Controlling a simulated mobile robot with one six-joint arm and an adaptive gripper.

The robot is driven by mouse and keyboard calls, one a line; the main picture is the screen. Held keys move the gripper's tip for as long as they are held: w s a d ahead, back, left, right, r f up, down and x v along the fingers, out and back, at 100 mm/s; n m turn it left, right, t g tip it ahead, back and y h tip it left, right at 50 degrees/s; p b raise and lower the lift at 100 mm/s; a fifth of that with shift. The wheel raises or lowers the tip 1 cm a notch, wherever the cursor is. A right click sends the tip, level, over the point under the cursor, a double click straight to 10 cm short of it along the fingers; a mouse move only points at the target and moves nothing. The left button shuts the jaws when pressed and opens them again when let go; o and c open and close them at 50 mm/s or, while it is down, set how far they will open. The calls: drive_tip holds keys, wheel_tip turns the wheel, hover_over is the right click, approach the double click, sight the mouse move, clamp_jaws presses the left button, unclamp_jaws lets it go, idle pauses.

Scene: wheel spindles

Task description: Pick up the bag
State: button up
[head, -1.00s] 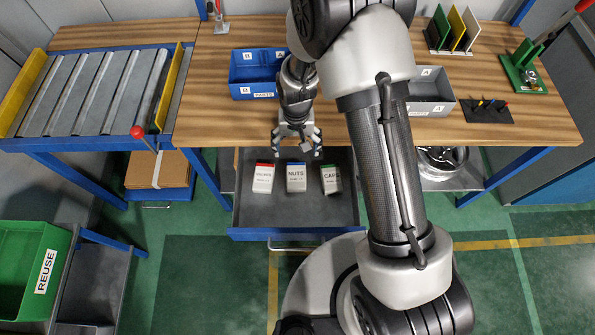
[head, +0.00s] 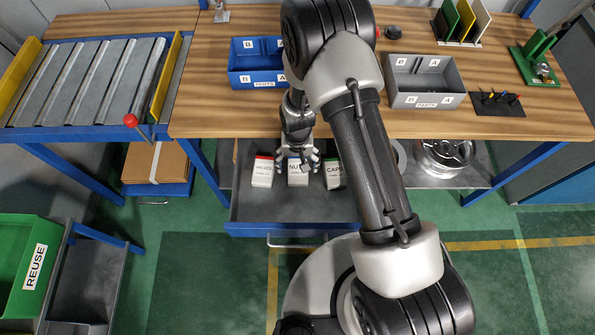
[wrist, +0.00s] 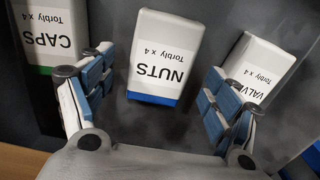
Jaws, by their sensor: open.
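The open drawer (head: 244,208) holds three white bags in a row. My gripper (head: 300,163) is open over the NUTS bag. In the wrist view its blue-padded fingers (wrist: 158,88) stand apart on either side of the NUTS bag, with visible gaps. The fingers partly cover the outer bags there.
The wooden bench (head: 225,115) is above and behind the drawer. A blue bin (head: 257,80) and a grey bin (head: 425,100) stand on it. A roller conveyor (head: 85,85) is at the left, and a green REUSE bin (head: 25,260) is at the lower left.

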drive_tip(key=shift+f, duration=0.45)
drive_tip(key=shift+r, duration=0.1)
drive_tip(key=shift+c, duration=0.4)
drive_tip(key=c, duration=1.1)
